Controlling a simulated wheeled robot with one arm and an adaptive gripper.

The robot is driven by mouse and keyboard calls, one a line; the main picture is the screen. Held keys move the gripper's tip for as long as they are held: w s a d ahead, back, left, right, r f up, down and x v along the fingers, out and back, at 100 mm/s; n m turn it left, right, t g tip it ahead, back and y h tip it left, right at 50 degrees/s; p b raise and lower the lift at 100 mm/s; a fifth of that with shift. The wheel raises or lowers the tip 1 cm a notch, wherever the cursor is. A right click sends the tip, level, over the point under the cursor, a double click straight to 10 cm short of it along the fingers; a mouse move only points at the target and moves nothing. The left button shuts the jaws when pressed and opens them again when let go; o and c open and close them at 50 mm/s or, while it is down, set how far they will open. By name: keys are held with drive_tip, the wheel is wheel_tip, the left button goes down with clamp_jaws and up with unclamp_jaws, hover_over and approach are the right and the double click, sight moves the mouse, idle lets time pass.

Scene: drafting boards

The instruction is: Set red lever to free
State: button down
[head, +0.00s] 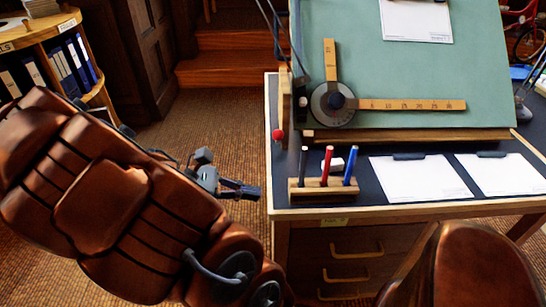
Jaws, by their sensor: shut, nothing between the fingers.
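The red lever shows as a small red knob (278,135) at the left edge of the drafting desk, beside the tilted green board (420,75). Its shaft and any position marks are too small to make out, so I cannot tell its setting. My gripper (250,190) is shut and empty. In the picture it is left of the desk's front left corner, below and left of the red knob, and apart from it.
A wooden pen holder (322,190) with red, blue and black pens stands near the desk's front left corner. Clipboards with white paper (420,178) lie to its right. A shelf of binders (70,65) stands at the far left. Carpet (220,120) is clear between.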

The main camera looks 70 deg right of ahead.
drive_tip(key=w+d+f+n+g+h+b, duration=0.2)
drive_tip(key=w+d+n+g+h+b, duration=0.15)
drive_tip(key=d, duration=0.35)
drive_tip(key=n+g+h+b, duration=0.2)
drive_tip(key=n+h+b, duration=0.3)
drive_tip(key=n, duration=0.2)
approach(278, 137)
drive_tip(key=shift+s+d+r, duration=0.15)
drive_tip(key=shift+s+d, duration=1.05)
drive_tip(key=shift+s, duration=0.3)
drive_tip(key=shift+s+d+r, duration=0.15)
drive_tip(key=shift+s+d, duration=1.05)
drive_tip(key=shift+s, duration=0.25)
